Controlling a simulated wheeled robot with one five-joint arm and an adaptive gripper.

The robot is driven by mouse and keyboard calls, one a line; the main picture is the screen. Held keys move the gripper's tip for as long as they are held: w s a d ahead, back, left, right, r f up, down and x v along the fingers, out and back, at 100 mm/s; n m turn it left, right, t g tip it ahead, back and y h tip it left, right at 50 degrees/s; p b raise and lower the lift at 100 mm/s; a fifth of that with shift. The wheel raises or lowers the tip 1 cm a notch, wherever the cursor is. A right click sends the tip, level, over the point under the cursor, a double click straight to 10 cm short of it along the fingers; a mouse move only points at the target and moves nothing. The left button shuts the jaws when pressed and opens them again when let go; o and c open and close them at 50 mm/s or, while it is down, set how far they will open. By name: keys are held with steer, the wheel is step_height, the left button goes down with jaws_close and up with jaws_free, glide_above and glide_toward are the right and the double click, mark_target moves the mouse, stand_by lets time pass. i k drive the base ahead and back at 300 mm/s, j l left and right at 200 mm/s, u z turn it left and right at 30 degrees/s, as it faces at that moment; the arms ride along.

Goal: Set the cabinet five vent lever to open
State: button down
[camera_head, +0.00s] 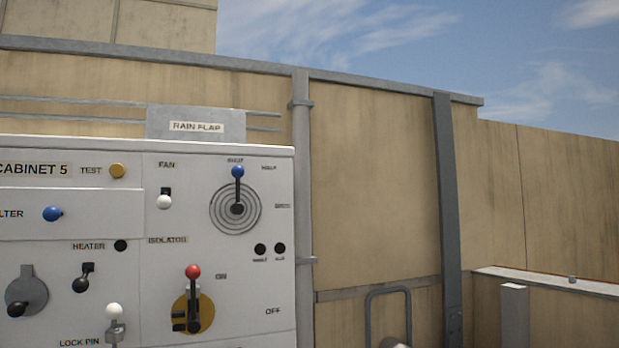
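Cabinet 5 (60,235) is a white panel filling the lower left of the head view. At its upper right is a lever with a blue knob (237,172) on a round plate of grey rings (218,209). The lever stands upright, its knob at the top label, which seems to read SHUT. A label that seems to read HALF is at upper right, and a blurred one is at the right. No vent name is legible beside this lever. My gripper is not in view.
Below is the isolator's red-knobbed lever (193,272), upright on a yellow disc. A white-knobbed fan switch (164,202) is to the left. A rain flap (196,124) stands above the panel. A vertical pipe (302,190) runs close along the panel's right side.

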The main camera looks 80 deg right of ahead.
mark_target(237, 208)
steer(key=z, duration=1.8)
